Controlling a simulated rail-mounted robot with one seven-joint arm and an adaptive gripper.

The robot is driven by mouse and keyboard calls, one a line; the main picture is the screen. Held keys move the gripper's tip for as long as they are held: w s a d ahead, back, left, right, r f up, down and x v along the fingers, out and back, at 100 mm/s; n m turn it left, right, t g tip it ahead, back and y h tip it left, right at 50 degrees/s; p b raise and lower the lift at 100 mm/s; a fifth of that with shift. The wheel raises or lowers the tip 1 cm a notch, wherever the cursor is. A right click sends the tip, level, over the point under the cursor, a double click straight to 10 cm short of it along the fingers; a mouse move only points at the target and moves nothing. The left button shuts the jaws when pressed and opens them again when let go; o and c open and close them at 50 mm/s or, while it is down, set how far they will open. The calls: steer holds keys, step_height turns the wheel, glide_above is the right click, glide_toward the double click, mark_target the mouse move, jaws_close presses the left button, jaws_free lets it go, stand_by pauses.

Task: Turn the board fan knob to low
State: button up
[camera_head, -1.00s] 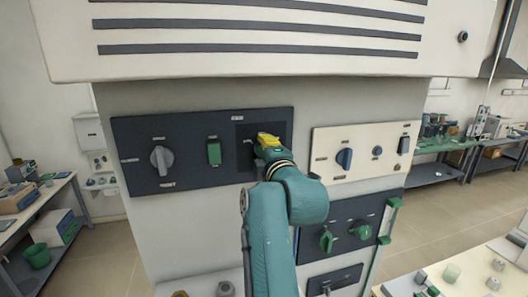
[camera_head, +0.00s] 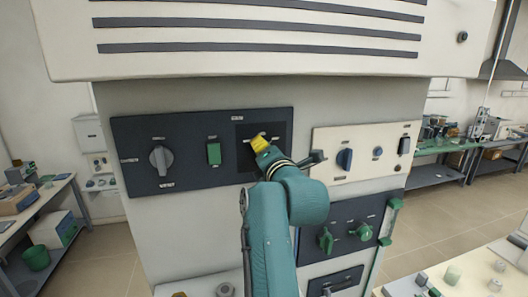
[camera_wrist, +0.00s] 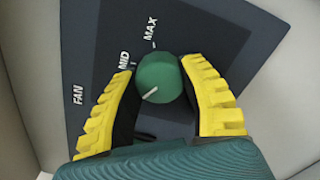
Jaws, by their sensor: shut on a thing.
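The board fan knob (camera_wrist: 159,78) is round and green with a white pointer line. It sits on a dark board panel (camera_wrist: 220,30) with the labels FAN, MID and MAX. In the wrist view its line points down and left, away from MID and MAX. No LOW label can be read; my left finger covers part of the panel. My gripper (camera_wrist: 163,97) has its yellow fingers on both sides of the knob, shut on it. In the head view my gripper (camera_head: 259,144) is at the right part of the dark panel and hides the knob.
A grey knob (camera_head: 160,160) and a green switch (camera_head: 214,153) are left on the same panel. A lower dark panel (camera_head: 340,213) holds green knobs. A vented hood overhangs above.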

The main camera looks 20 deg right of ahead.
steer(key=shift+a+f, duration=0.15)
steer(key=o, duration=1.2)
steer(key=s, duration=0.8)
steer(key=s+a, duration=0.1)
steer(key=s, duration=0.3)
steer(key=shift+a, duration=0.1)
